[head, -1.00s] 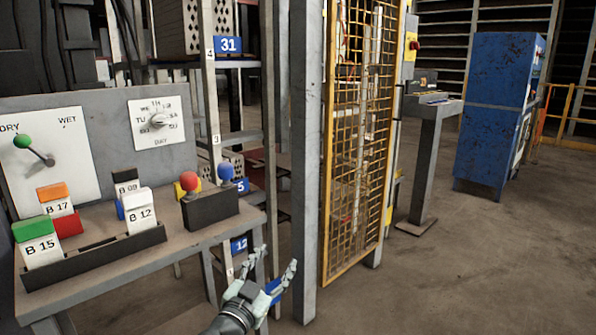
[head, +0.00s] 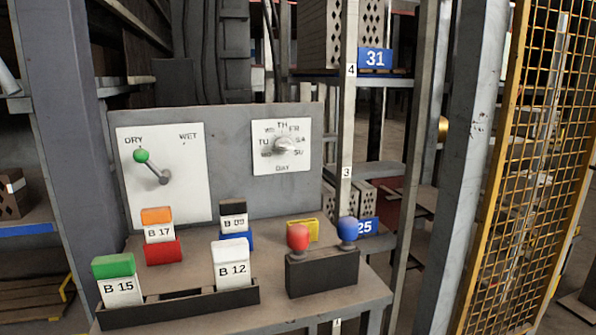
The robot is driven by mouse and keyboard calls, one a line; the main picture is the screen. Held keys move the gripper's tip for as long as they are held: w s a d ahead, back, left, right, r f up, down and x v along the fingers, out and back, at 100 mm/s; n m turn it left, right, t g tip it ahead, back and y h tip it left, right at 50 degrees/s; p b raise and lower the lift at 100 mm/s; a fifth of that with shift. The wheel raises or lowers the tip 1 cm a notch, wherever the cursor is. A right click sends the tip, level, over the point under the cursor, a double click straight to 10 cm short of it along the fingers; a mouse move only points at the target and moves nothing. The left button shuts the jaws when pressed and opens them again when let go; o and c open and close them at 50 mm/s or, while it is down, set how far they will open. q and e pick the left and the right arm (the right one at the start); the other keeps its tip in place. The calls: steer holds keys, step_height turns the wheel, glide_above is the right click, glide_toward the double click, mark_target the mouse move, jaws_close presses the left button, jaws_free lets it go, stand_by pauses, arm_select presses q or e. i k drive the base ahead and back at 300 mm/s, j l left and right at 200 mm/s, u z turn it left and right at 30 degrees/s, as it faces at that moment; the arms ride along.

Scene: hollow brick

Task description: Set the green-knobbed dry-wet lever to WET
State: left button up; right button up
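The dry-wet lever has a green knob (head: 141,156) on a grey arm that pivots on a white plate (head: 190,200). The plate carries the word DRY at upper left and WET at upper right. The lever tilts up and left, with its knob just under DRY. The plate is on the grey upright panel (head: 235,150) behind the table. Neither of my grippers shows in the head view now.
A DAY dial (head: 283,145) is right of the lever plate. On the table (head: 370,290) stand a rack (head: 180,306) with labelled cards and a black box (head: 322,272) with red and blue knobs. A grey post (head: 465,150) and yellow mesh gate (head: 525,150) stand at right.

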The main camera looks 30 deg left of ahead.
mark_target(140, 155)
steer(key=k+u, duration=0.2)
steer(key=u, duration=1.45)
steer(key=k, duration=0.1)
steer(key=j+z, duration=0.05)
steer(key=j, duration=0.05)
